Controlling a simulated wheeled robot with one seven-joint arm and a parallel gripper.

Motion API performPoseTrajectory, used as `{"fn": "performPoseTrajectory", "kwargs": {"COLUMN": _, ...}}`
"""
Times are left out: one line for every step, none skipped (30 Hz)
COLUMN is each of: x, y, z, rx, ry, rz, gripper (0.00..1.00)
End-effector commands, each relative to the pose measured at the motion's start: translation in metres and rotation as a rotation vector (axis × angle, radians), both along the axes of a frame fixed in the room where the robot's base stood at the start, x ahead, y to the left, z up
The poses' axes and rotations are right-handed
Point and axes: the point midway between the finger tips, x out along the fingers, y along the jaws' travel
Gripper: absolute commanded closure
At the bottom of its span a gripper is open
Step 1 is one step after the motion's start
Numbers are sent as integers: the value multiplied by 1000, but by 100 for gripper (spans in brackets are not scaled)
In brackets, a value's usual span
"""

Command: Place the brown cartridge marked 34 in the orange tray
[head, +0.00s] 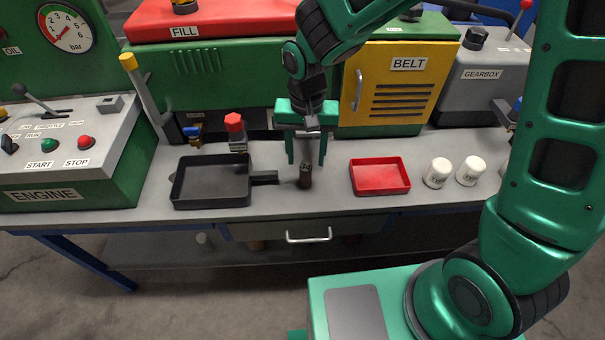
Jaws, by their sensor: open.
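A small dark brown cartridge (305,178) stands upright on the grey bench, at the end of the black pan's handle. I cannot read a mark on it. My gripper (306,161) points down over it with its jaws open, one finger to each side of its upper part. I cannot tell whether a finger touches it. A shallow red tray (380,189) sits to the right of the cartridge and looks empty. No clearly orange tray shows.
A black pan (212,203) lies to the left. Two white cartridges (437,173) (470,171) stand right of the red tray, with part of another beyond. The green engine (205,75) and yellow belt cabinet (397,85) stand behind. A drawer (305,233) is below the front edge.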

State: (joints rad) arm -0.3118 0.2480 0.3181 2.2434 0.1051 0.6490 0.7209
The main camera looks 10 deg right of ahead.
Motion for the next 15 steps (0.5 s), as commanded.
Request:
{"fn": "performPoseTrajectory", "kwargs": {"x": -1, "y": 0, "z": -4, "rx": -2, "ry": 2, "rz": 0, "gripper": 52}}
{"fn": "performPoseTrajectory", "kwargs": {"x": -1, "y": 0, "z": -5, "rx": -2, "ry": 2, "rz": 0, "gripper": 52}}
{"fn": "performPoseTrajectory", "kwargs": {"x": 0, "y": 0, "z": -7, "rx": -1, "ry": 1, "rz": 0, "gripper": 52}}
{"fn": "performPoseTrajectory", "kwargs": {"x": 0, "y": 0, "z": -8, "rx": -1, "ry": 1, "rz": 0, "gripper": 52}}
{"fn": "performPoseTrajectory", "kwargs": {"x": 0, "y": 0, "z": -10, "rx": -1, "ry": 1, "rz": 0, "gripper": 52}}
{"fn": "performPoseTrajectory", "kwargs": {"x": 0, "y": 0, "z": -14, "rx": -1, "ry": 1, "rz": 1, "gripper": 52}}
{"fn": "performPoseTrajectory", "kwargs": {"x": 0, "y": 0, "z": -17, "rx": -2, "ry": 2, "rz": 1, "gripper": 52}}
{"fn": "performPoseTrajectory", "kwargs": {"x": 1, "y": 0, "z": -21, "rx": -2, "ry": 3, "rz": 1, "gripper": 52}}
{"fn": "performPoseTrajectory", "kwargs": {"x": 2, "y": 0, "z": -27, "rx": -1, "ry": 3, "rz": 1, "gripper": 52}}
{"fn": "performPoseTrajectory", "kwargs": {"x": 2, "y": 0, "z": -31, "rx": -1, "ry": 4, "rz": 1, "gripper": 52}}
{"fn": "performPoseTrajectory", "kwargs": {"x": 2, "y": 1, "z": -35, "rx": -1, "ry": 4, "rz": 2, "gripper": 52}}
{"fn": "performPoseTrajectory", "kwargs": {"x": 3, "y": 1, "z": -41, "rx": -1, "ry": 3, "rz": 2, "gripper": 52}}
{"fn": "performPoseTrajectory", "kwargs": {"x": 3, "y": 1, "z": -44, "rx": -1, "ry": 3, "rz": 2, "gripper": 52}}
{"fn": "performPoseTrajectory", "kwargs": {"x": 3, "y": 1, "z": -48, "rx": -1, "ry": 3, "rz": 2, "gripper": 52}}
{"fn": "performPoseTrajectory", "kwargs": {"x": 3, "y": 1, "z": -52, "rx": -1, "ry": 2, "rz": 2, "gripper": 52}}
